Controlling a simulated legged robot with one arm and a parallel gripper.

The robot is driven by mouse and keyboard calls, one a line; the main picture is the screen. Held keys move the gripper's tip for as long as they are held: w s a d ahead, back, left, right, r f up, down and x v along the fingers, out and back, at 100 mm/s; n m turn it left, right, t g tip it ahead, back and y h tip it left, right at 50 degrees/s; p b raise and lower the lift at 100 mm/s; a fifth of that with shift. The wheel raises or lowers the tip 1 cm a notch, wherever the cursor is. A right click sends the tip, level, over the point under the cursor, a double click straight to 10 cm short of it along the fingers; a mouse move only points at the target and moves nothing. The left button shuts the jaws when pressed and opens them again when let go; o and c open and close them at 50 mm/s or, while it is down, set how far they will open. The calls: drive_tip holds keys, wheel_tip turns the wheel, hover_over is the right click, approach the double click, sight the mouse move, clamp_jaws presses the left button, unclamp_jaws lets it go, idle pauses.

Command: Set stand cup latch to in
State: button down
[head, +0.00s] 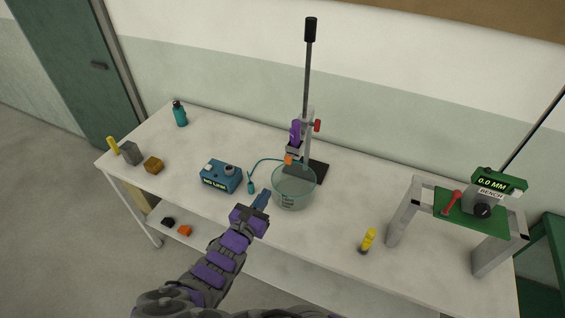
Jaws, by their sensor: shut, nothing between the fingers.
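A stand with a tall dark rod (307,75) and a black base (318,172) stands at the back middle of the table in the head view. A purple part (295,131), a red knob (317,126) and a small orange piece (289,159) sit on its lower half. I cannot tell which of these is the cup latch, or its setting. My gripper (264,195) is shut and empty, just left of a clear glass vessel (293,190) in front of the stand. It is apart from the stand's parts.
A blue box (221,177) with a display and a teal cable (262,161) lies left of the vessel. A yellow piece (368,240) and a green-topped bench gauge (470,212) with a red lever stand right. A teal bottle (180,115) and small blocks are left.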

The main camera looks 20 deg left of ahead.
sight(287, 159)
drive_tip(key=w, duration=0.8)
drive_tip(key=w+d+b, duration=0.1)
drive_tip(key=w, duration=0.3)
drive_tip(key=shift+w+f, duration=0.2)
drive_tip(key=shift+f, duration=0.05)
drive_tip(key=shift+w+r, duration=0.1)
drive_tip(key=shift+w, duration=0.6)
drive_tip(key=shift+w, duration=0.8)
drive_tip(key=shift+d+r, duration=0.1)
drive_tip(key=shift+r, duration=0.15)
